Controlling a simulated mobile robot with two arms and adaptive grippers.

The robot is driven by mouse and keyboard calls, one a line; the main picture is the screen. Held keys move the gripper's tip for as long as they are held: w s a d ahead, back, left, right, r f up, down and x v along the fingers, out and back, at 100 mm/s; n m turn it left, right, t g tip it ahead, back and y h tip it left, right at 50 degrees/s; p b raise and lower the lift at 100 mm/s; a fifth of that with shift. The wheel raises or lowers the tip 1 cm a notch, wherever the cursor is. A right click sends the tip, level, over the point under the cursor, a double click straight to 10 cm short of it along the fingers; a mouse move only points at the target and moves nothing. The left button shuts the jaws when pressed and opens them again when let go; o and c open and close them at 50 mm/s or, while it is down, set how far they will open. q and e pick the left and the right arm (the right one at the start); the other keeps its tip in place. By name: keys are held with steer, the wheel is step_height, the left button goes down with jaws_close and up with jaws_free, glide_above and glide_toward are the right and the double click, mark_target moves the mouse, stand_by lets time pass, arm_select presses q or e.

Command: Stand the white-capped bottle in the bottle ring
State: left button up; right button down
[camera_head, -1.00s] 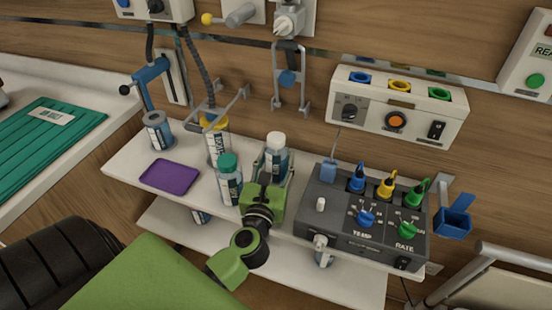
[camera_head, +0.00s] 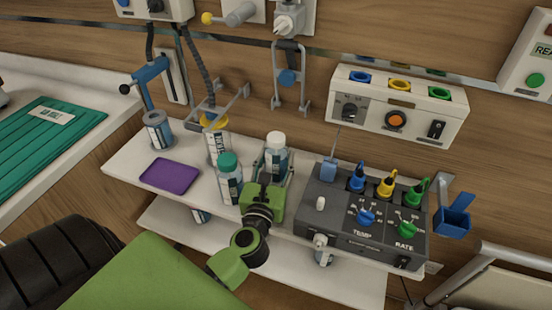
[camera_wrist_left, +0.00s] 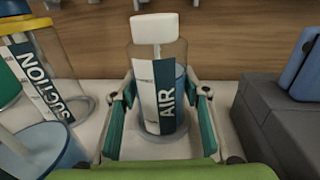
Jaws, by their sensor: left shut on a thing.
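The white-capped bottle (camera_head: 276,160) stands upright at the middle of the upper shelf. Its "AIR" label faces the left wrist view (camera_wrist_left: 165,95). My left gripper (camera_head: 273,172) reaches in from the front and is shut on this bottle. Its two fingers lie on either side of the bottle in the wrist view. The bottle's base looks to be at shelf level; I cannot tell if it is lifted. A grey wall bracket (camera_head: 304,100) hangs behind and above it. I cannot tell for sure which fitting is the bottle ring. My right gripper is not in view.
A green-capped bottle (camera_head: 230,182) stands close left of my gripper, with a yellow-capped suction bottle (camera_head: 217,148) behind. A purple tray (camera_head: 170,176) and a grey-topped canister (camera_head: 158,131) are further left. A grey control box (camera_head: 345,232) stands close on the right.

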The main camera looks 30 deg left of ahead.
mark_target(276, 137)
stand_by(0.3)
arm_select(q)
steer(key=o, duration=1.4)
steer(key=shift+o, duration=0.2)
step_height(276, 137, up, 10)
